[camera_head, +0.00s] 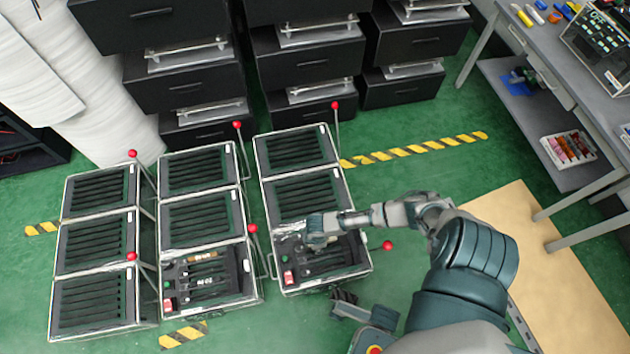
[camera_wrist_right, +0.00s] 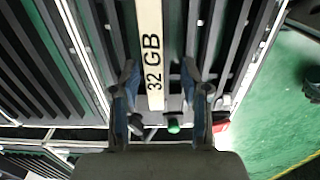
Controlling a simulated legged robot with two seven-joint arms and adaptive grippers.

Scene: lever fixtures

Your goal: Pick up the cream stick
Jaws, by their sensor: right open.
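The cream stick (camera_wrist_right: 150,35) shows in the right wrist view as a long pale bar marked "32 GB", lying lengthwise in a slot of a black rack. My right gripper (camera_wrist_right: 163,105) is open, with its two dark fingers apart on either side of the stick's near end. I cannot tell how far above the stick the fingers are. In the head view my right gripper (camera_head: 318,242) is over the front right rack (camera_head: 345,268) and hides the stick there.
A green button (camera_wrist_right: 173,126) and a red switch (camera_wrist_right: 221,126) sit at the rack's near end. Red-knobbed levers (camera_head: 253,229) stand beside the racks. Another open rack (camera_head: 208,300) is to the left. Black drawer cabinets (camera_head: 310,62) stand behind.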

